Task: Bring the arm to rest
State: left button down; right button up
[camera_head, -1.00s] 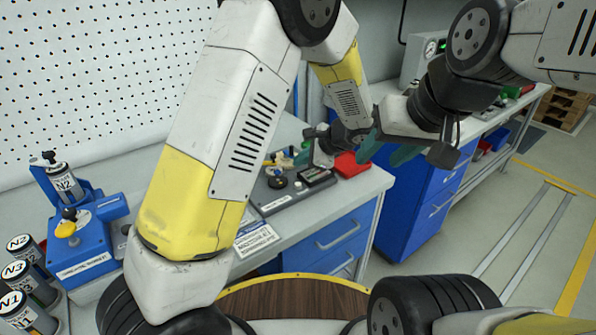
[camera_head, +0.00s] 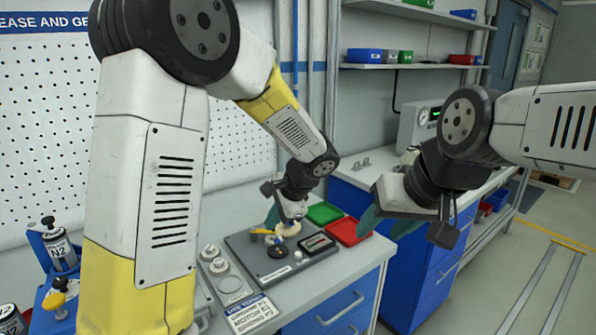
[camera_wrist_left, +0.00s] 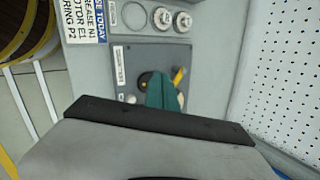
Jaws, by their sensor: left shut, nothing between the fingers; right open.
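My left arm reaches across the workbench from the left. Its gripper (camera_head: 272,216) is shut and empty, with teal fingers above the dark grey assembly plate (camera_head: 312,259) on the bench. In the left wrist view the shut fingers (camera_wrist_left: 165,92) hide part of this plate, beside a yellow-handled piece (camera_wrist_left: 179,77). I cannot tell whether they touch anything. My right gripper (camera_head: 385,226) is open and empty, at the right of the head view, in front of the blue drawer cabinet (camera_head: 415,270).
A green tray (camera_head: 325,212) and a red tray (camera_head: 349,231) sit behind the plate. Round grey fittings (camera_head: 211,252) lie left of it. An N2 canister (camera_head: 60,252) stands at the far left. A pegboard wall (camera_head: 40,130) closes the back; open floor (camera_head: 510,290) lies right.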

pick_arm(q)
jog(key=s+a+r+n+h, duration=0.2)
jog(key=s+r+n, duration=0.2)
jog(key=s, duration=0.3)
jog(key=s+a+r+n+t+h, duration=0.1)
jog(key=s+a+r+n+h, duration=0.1)
jog(key=s, duration=0.5)
jog(key=s+a+r+n+t+h, duration=0.1)
jog(key=s+a+r+n+h, duration=0.2)
jog(key=s+r+n, duration=0.3)
jog(key=shift+s+a+r, duration=0.15)
jog(key=shift+s+a, duration=0.2)
jog(key=shift+s, duration=0.1)
